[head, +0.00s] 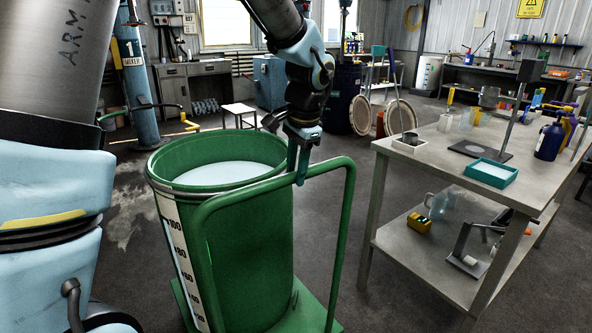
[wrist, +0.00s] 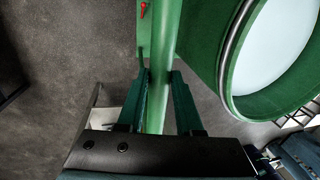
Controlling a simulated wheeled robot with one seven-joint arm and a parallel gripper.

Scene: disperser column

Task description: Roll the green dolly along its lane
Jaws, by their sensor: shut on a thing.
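The green dolly (head: 322,310) stands on the grey floor and carries a large green vat (head: 250,250) with pale liquid inside and a white number scale on its side. The dolly's green tube handle (head: 345,215) rises in front of and to the right of the vat. My gripper (head: 301,178) is shut on the top bar of this handle. In the wrist view the two fingers of my gripper (wrist: 160,100) lie on either side of the handle bar (wrist: 157,105), with the vat rim (wrist: 232,95) to the right. The dolly's wheels are hidden.
A metal workbench (head: 425,170) with a lower shelf stands close on the right, holding a teal tray (head: 490,172) and several tools. A blue column (head: 138,85) and a small stool (head: 240,110) stand behind the vat. Open floor (head: 345,150) lies between vat and bench.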

